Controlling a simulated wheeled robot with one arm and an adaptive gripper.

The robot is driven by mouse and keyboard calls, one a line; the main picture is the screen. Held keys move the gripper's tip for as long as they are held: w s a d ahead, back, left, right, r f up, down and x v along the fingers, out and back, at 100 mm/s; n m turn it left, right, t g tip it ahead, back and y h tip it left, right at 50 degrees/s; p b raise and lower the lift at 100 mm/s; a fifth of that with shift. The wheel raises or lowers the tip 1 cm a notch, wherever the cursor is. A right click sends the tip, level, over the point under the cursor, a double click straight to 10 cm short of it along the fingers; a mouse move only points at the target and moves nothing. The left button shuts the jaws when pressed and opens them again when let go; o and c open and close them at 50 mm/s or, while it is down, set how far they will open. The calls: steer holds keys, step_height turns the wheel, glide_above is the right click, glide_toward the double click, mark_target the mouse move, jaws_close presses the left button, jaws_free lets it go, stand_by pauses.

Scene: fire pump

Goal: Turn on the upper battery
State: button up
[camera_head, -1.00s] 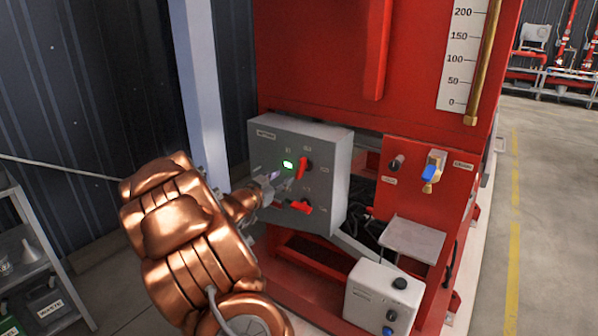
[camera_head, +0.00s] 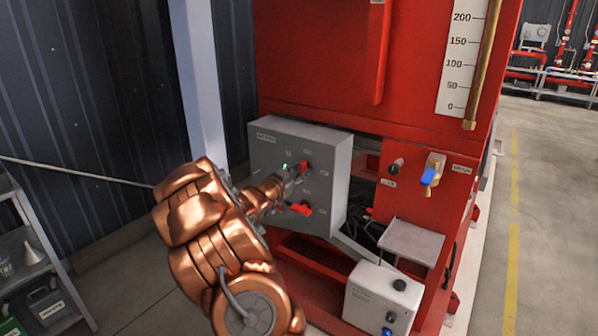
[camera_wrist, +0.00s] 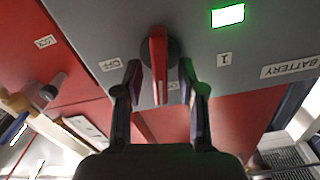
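The grey battery box (camera_head: 265,153) is mounted on the red pump unit. Its upper red switch handle (camera_head: 304,166) sits beside a lit green light (camera_head: 286,166); the lower red handle (camera_head: 300,208) is below. In the wrist view, one red handle (camera_wrist: 158,65) stands between the fingers of my gripper (camera_wrist: 160,72), near the green light (camera_wrist: 228,15) and the "1" label (camera_wrist: 224,59). The fingers are open on either side, with visible gaps. The handle points down toward the palm; an "OFF" label (camera_wrist: 110,65) is left of it, and another label is partly hidden.
A red panel with a black knob (camera_head: 395,166) and a blue-handled valve (camera_head: 430,177) is right of the box. A white box (camera_head: 378,300) stands below. A grey post (camera_head: 200,90) and a shelf (camera_head: 35,265) are at left. Open floor lies at right.

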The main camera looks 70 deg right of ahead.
steer(key=shift+d, duration=0.1)
jaws_close()
stand_by(0.4)
